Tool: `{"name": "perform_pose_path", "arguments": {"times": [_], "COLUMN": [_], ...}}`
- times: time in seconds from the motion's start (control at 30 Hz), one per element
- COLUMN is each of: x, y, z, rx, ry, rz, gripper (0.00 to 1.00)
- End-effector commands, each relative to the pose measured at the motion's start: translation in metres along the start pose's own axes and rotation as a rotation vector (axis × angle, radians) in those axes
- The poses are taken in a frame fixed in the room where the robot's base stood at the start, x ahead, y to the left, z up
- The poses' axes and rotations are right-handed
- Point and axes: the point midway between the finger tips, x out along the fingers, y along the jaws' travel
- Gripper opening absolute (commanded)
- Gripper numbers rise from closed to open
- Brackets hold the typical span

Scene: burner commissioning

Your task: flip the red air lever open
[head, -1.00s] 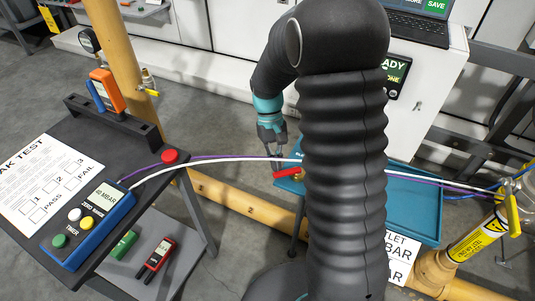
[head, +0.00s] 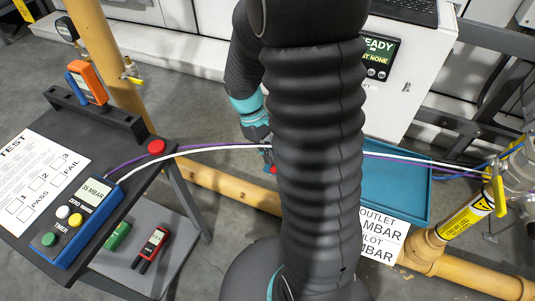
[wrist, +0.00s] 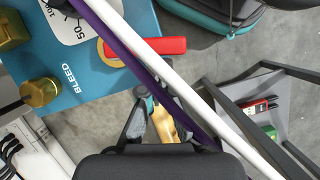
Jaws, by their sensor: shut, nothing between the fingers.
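The red air lever (wrist: 148,46) shows in the wrist view as a red bar with a brass end, lying over the edge of the blue panel marked BLEED (wrist: 88,72). In the head view only a bit of red (head: 272,169) shows beside my arm, which hides the rest. My gripper (wrist: 150,102) is shut and empty, its fingertips just below the lever in the wrist view. Contact cannot be told. In the head view my gripper (head: 265,152) is partly hidden by my arm. A white hose (wrist: 180,82) and a purple hose (wrist: 138,55) cross in front of the fingers.
A black cart (head: 125,190) with a blue pressure meter (head: 82,225) and a red button (head: 157,147) stands at left. A blue tray table (head: 410,195) is at right. Yellow pipe (head: 235,190) runs along the floor. Brass fittings (wrist: 40,92) stand on the blue panel.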

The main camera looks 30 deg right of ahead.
Motion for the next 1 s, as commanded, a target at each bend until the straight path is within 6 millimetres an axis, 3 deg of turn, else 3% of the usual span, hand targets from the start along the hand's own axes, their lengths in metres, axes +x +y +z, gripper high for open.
{"name": "perform_pose_path", "arguments": {"times": [0.3, 0.67, 0.93, 1.0], "x": [0.001, 0.001, -0.008, -0.022], "y": [0.013, 0.013, 0.010, 0.010], "z": [0.004, 0.003, -0.022, -0.024], "rx": [0.005, 0.005, 0.009, 0.014], "ry": [0.000, -0.001, 0.001, 0.005], "rz": [-0.002, -0.002, -0.003, -0.003], "gripper": [0.00, 0.00, 0.00, 0.00]}}
